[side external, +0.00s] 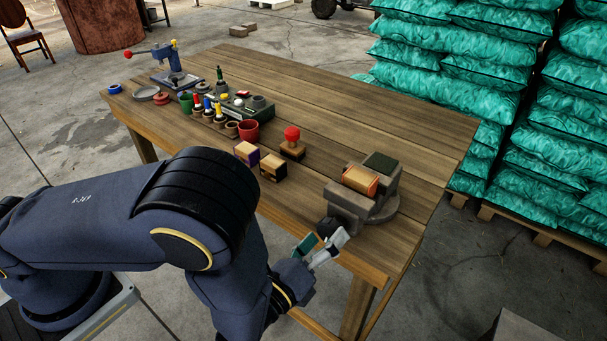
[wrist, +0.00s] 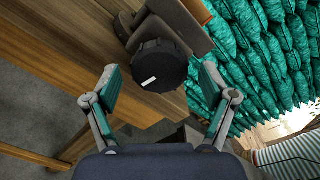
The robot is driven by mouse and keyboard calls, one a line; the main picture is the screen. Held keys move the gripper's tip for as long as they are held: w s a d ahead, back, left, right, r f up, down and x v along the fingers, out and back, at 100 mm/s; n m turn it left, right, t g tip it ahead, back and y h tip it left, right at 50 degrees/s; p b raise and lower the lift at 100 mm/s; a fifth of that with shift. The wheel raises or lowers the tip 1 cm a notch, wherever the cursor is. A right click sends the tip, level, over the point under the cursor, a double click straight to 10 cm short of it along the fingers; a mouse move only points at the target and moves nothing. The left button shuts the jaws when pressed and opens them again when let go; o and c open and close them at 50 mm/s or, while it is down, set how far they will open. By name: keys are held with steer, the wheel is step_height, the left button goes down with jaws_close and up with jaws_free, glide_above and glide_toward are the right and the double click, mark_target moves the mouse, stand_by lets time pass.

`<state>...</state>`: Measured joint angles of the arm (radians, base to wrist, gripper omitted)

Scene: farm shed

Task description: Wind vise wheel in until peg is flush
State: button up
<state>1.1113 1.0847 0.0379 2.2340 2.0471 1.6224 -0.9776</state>
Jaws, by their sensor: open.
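The vise (side external: 362,196) stands near the right front edge of the wooden table, with a brown-orange block (side external: 360,180) between its jaws. Its black wheel (side external: 326,228) faces the front edge. In the wrist view the wheel (wrist: 160,66) is a dark knurled disc with a white mark, ahead of my gripper and roughly centred. My gripper (side external: 322,247) is open, close to the wheel. In the wrist view its two teal-padded fingers (wrist: 158,88) spread to either side of the wheel, apart from it. I cannot make out a separate peg.
The wooden table (side external: 420,130) has free room behind the vise. Small blocks (side external: 273,167) and a block with a red ball (side external: 292,141) stand left of the vise. Cups, bottles and a blue press (side external: 165,65) are at the far left. Teal sacks (side external: 450,60) are stacked beyond the table.

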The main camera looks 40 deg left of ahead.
steer(key=shift+s, duration=0.1)
steer(key=s, duration=0.8)
steer(key=shift+s, duration=0.4)
